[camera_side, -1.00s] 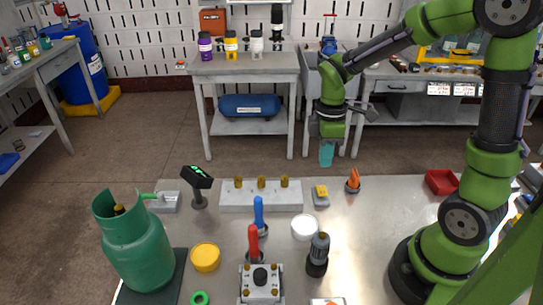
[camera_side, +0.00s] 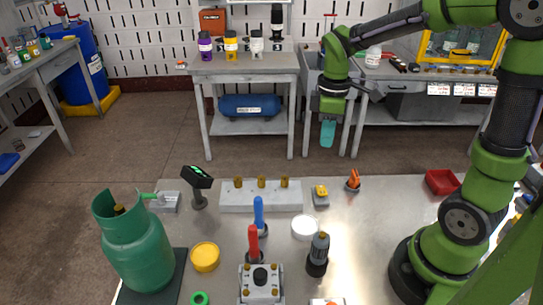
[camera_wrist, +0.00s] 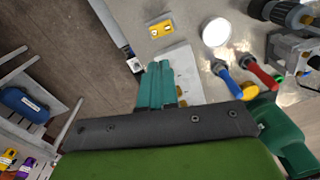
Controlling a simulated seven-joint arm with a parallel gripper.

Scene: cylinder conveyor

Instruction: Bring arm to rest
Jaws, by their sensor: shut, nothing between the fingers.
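My gripper (camera_side: 327,134) hangs in the air beyond the back edge of the grey work table (camera_side: 385,215), pointing down, with teal fingers. In the wrist view the teal fingers (camera_wrist: 156,86) lie side by side, shut and empty. Nothing touches them. My green and black arm reaches in from the right of the side view. On the table below stand a grey block with brass fittings (camera_side: 262,199), a yellow-topped grey box (camera_side: 321,195) and an orange-handled tool (camera_side: 353,181).
A green gas cylinder (camera_side: 138,250) stands front left on a dark plate. A red tray (camera_side: 441,182) lies back right. Benches line the back wall; the floor between is clear.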

